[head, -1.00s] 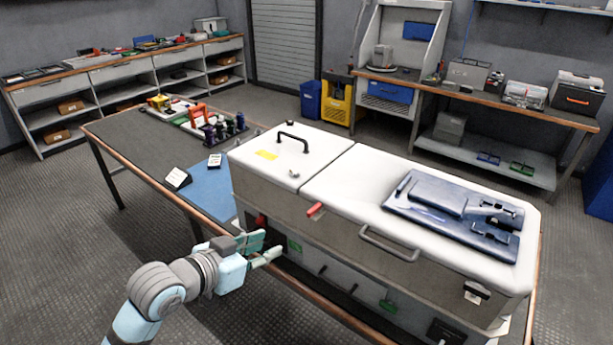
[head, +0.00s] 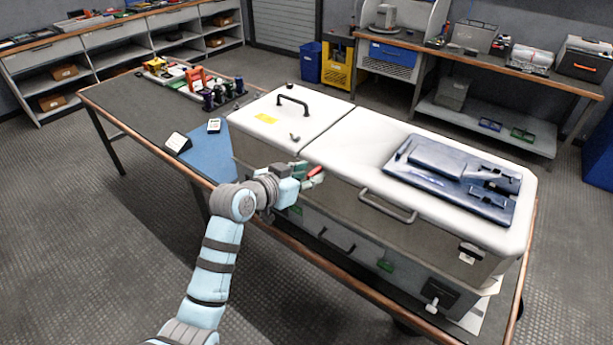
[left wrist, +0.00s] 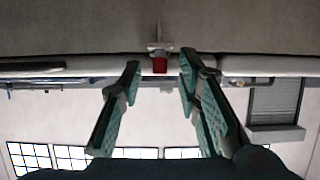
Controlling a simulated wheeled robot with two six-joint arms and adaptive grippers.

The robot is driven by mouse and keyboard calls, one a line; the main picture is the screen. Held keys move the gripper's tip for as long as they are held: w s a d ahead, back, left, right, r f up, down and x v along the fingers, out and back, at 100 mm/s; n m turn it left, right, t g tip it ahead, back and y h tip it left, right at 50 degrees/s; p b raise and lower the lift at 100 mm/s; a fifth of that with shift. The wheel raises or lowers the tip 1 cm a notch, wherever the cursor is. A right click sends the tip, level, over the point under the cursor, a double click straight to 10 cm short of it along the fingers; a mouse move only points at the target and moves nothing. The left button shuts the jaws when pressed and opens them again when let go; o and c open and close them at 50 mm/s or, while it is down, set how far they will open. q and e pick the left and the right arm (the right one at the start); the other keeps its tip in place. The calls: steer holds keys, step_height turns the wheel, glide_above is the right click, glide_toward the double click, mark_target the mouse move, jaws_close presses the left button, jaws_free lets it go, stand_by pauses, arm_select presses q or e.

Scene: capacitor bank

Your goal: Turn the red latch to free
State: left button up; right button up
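The red latch (head: 316,174) is a small red handle on the upper front face of the large white-topped cabinet (head: 350,145), just right of the lid seam. My left gripper (head: 304,175) is at the front face, with its fingertips close beside the latch. In the left wrist view, the latch (left wrist: 160,62) shows end-on between and a little beyond the two green-padded fingers of my left gripper (left wrist: 160,76). These fingers are open, with a gap on each side of the latch. I cannot tell whether any finger touches it. My right gripper is not in view.
A grey bar handle (head: 388,206) sticks out from the cabinet front, right of the latch. Floor in front is clear.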

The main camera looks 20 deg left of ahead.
arm_select(q)
jaws_close()
steer(key=n+y+p, duration=0.1)
steer(key=p, duration=0.1)
steer(key=d+n+y+p, duration=0.1)
steer(key=p, duration=0.1)
steer(key=shift+s+r+t+p, duration=0.2)
steer(key=shift+r+t+p, duration=0.1)
steer(key=shift+r+p, duration=0.1)
steer(key=shift+f+n+y+p, duration=0.1)
steer(key=shift+n+y+p, duration=0.25)
steer(key=shift+n+y, duration=0.25)
steer(key=shift+f, duration=0.3)
jaws_free()
